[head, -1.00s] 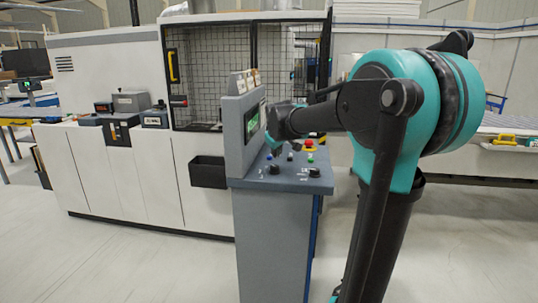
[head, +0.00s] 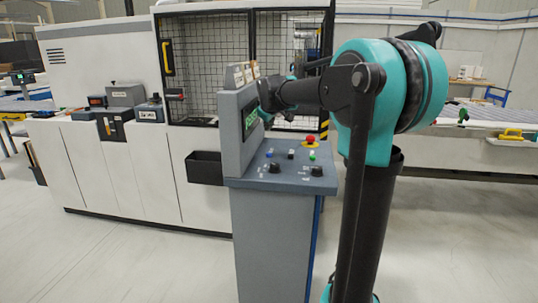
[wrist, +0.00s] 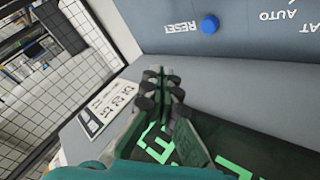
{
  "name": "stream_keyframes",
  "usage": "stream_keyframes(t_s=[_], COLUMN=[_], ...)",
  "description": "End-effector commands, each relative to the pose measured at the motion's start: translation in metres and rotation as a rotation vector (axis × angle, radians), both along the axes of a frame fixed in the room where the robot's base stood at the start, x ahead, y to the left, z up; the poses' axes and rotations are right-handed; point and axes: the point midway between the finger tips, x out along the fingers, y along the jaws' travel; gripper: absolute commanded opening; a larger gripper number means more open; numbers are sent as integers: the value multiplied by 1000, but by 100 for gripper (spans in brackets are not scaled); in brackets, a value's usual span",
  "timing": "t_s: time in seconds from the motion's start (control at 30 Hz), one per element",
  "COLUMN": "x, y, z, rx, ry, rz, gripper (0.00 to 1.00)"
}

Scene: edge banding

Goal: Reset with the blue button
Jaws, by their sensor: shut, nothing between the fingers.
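The blue button (head: 269,154) sits on the sloped top of the grey control console (head: 262,230), near its back left. In the wrist view the blue button (wrist: 209,24) is at the top, beside the word RESET, which appears upside down. My gripper (wrist: 160,82) is shut and empty, with its dark fingertips apart from the button. In the head view my gripper is up by the green-lit screen (head: 250,119), above the button panel, and partly hidden by my wrist.
A red mushroom button (head: 310,140) on yellow, a green button (head: 312,156) and black knobs (head: 275,168) share the panel. A machine with a mesh guard (head: 210,70) stands behind. A white label card (wrist: 102,108) is close to my gripper in the wrist view.

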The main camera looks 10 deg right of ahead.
Motion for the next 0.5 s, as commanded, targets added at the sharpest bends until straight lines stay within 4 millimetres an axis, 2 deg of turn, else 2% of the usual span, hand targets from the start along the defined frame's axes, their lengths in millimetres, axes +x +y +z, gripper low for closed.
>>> stream_keyframes(t_s=[0.5], x=[0], y=[0], z=[-62], rx=[0], ry=[0], rz=[0], gripper=[0])
